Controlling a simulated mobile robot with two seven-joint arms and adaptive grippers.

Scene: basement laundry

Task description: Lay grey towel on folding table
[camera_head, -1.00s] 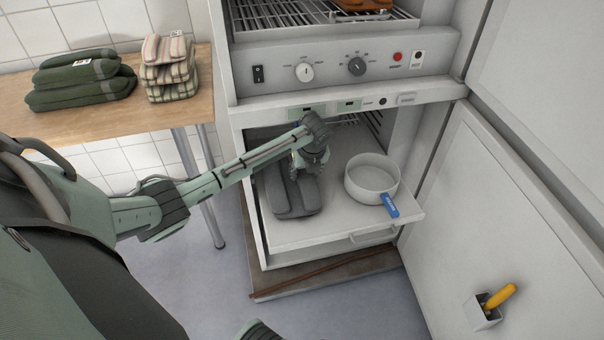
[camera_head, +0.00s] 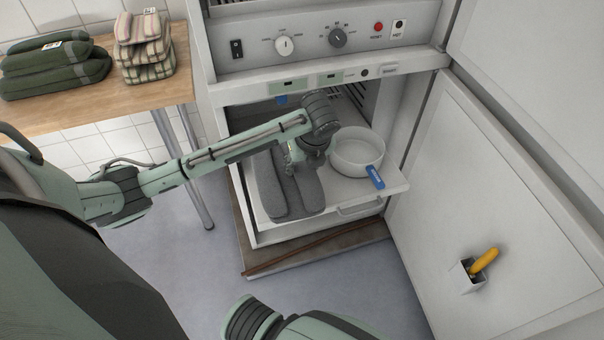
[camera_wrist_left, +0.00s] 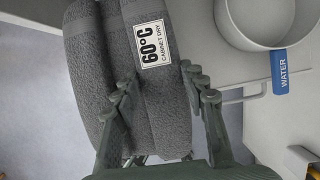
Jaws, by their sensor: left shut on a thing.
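The grey towel (camera_head: 268,188) is folded into two thick rolls at the left side of the cabinet's pulled-out shelf. Its front end reaches the shelf's front edge in the head view; whether it touches the shelf is unclear. In the left wrist view the towel (camera_wrist_left: 88,70) carries a white "60°C cabinet dry" label. My left gripper (camera_head: 306,160) is shut on the towel from above, its fingers (camera_wrist_left: 157,82) either side of the right-hand roll. The folding table (camera_head: 110,108) stands at left with a wooden top. My right gripper is out of view.
A white pan (camera_head: 357,153) with a blue "WATER" tag (camera_head: 375,177) stands on the shelf (camera_head: 345,190), right of the towel. The table holds green towels (camera_head: 55,68) and striped cloths (camera_head: 143,50). The open cabinet door (camera_head: 440,190) bounds the right.

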